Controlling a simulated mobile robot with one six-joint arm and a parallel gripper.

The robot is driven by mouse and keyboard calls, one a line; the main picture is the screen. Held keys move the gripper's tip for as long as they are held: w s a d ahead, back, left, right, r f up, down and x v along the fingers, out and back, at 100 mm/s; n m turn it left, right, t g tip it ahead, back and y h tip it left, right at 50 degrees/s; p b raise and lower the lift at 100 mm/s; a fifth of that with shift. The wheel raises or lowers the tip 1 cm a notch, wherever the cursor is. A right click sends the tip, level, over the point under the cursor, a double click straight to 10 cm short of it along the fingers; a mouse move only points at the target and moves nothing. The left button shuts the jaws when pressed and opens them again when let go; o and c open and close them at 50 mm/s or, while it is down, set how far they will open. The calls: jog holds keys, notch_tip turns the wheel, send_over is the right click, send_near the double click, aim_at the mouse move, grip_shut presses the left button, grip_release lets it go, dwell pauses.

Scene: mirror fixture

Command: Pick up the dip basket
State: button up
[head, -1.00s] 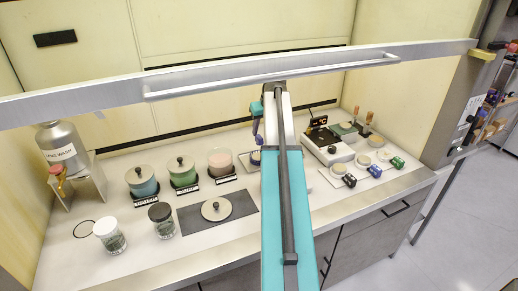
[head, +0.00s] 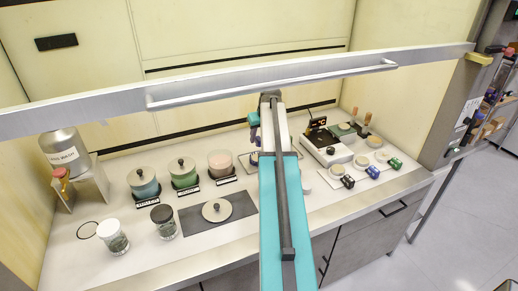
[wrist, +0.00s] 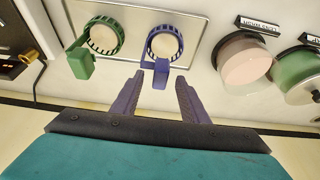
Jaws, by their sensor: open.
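In the wrist view, a blue dip basket (wrist: 166,43) with a ribbed ring, a pale disc inside and an upright blue tab lies on a metal tray (wrist: 125,22). A green dip basket (wrist: 103,37) of the same kind sits to its left. My gripper (wrist: 158,78) is open, with its two fingertips on either side of the blue tab's end and nothing clasped. In the head view, my arm hides most of the tray, and my gripper (head: 255,137) shows only partly.
A pink jar (wrist: 245,62) and a green jar (wrist: 298,78) stand right of the tray in the wrist view. In the head view, a raised sash bar (head: 270,86) crosses above the bench. A small balance-like device (head: 326,147) and several coloured-handled dishes stand right of my arm.

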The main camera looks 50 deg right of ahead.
jog(key=shift+f, duration=0.15)
jog(key=shift+c, duration=0.5)
grip_shut()
